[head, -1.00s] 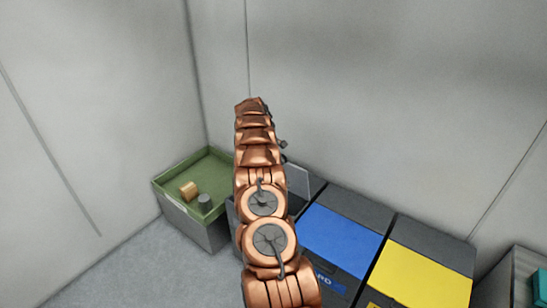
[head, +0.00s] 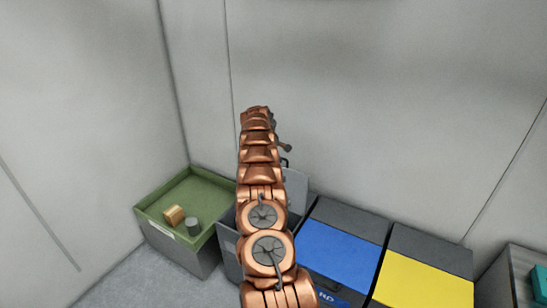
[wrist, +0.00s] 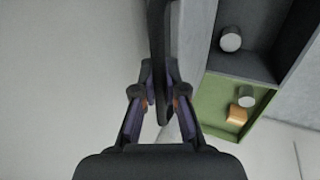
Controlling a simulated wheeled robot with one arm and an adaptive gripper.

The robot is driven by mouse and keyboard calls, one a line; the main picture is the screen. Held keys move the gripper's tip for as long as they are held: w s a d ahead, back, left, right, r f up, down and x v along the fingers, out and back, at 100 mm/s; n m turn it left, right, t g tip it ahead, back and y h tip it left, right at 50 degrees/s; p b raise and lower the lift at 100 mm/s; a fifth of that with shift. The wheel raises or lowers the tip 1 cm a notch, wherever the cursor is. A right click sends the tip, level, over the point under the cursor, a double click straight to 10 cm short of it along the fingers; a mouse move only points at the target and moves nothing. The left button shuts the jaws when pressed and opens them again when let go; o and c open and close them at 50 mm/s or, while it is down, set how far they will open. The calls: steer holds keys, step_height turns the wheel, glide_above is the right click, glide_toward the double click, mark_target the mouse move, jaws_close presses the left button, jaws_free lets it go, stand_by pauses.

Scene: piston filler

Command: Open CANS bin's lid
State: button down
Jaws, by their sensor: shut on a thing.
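In the head view, a bin left of the blue-lidded one has its grey lid (head: 297,190) raised, standing up by the wall. My arm hides much of this bin, and I cannot read its label. In the wrist view, my gripper (wrist: 159,88) is shut on the dark lid (wrist: 159,40), seen edge-on, with one finger on each side. The open bin (wrist: 245,62) shows to the right of the lid, with a grey can (wrist: 231,39) inside. The gripper itself is mostly hidden behind my arm in the head view.
A blue-lidded bin (head: 338,252) and a yellow-lidded bin (head: 425,283) stand closed to the right. A green-topped box (head: 165,212) at left holds a tan block (head: 174,216) and a grey cylinder (head: 193,226). Walls close in behind and at left.

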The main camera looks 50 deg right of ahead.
steer(key=shift+s, duration=0.1)
steer(key=c, duration=1.2)
jaws_free()
steer(key=v, duration=1.2)
